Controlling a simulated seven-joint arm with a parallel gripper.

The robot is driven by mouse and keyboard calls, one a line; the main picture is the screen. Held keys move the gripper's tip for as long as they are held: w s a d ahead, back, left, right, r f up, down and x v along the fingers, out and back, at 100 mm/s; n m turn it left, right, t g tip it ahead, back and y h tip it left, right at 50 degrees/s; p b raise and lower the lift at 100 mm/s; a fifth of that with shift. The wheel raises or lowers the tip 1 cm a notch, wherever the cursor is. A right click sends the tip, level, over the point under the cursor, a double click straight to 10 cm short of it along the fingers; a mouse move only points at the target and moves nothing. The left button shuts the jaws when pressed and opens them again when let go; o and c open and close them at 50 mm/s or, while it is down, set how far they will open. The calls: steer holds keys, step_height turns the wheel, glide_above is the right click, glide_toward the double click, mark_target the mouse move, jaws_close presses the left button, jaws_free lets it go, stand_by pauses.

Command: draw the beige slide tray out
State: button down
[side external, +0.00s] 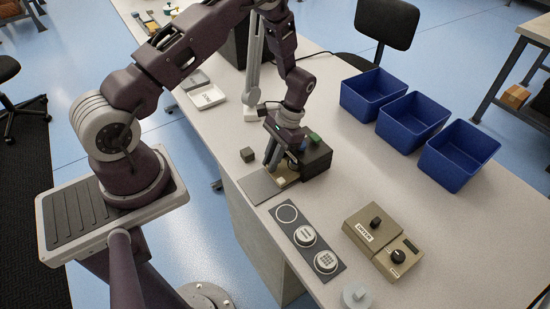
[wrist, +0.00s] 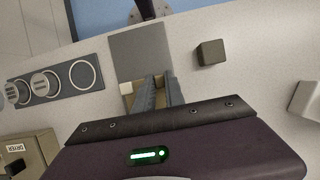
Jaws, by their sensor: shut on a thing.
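The black press (side external: 316,160) stands on the bench with a green part on its top. The beige slide tray (side external: 287,179) shows low at its front left, over a grey plate (side external: 262,187). My gripper (side external: 271,163) points down at the tray's front end and is shut on it. In the wrist view, the fingers of my gripper (wrist: 158,82) are close together at the edge of the grey plate (wrist: 140,48), with a beige part of the tray (wrist: 127,88) beside them.
A dark cube (side external: 247,155) sits left of the press. A panel with round badge spots (side external: 305,239) and a beige dryer box (side external: 380,240) lie nearer. Several blue bins, the nearest one at right (side external: 458,155), stand along the far edge. A lamp (side external: 252,80) stands behind.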

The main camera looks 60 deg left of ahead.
steer(key=s, duration=0.8)
steer(key=shift+s, duration=0.4)
steer(key=c, duration=1.5)
jaws_free()
steer(key=shift+o, duration=0.5)
steer(key=shift+w+r, duration=0.1)
steer(key=v, duration=0.7)
step_height(320, 180, up, 7)
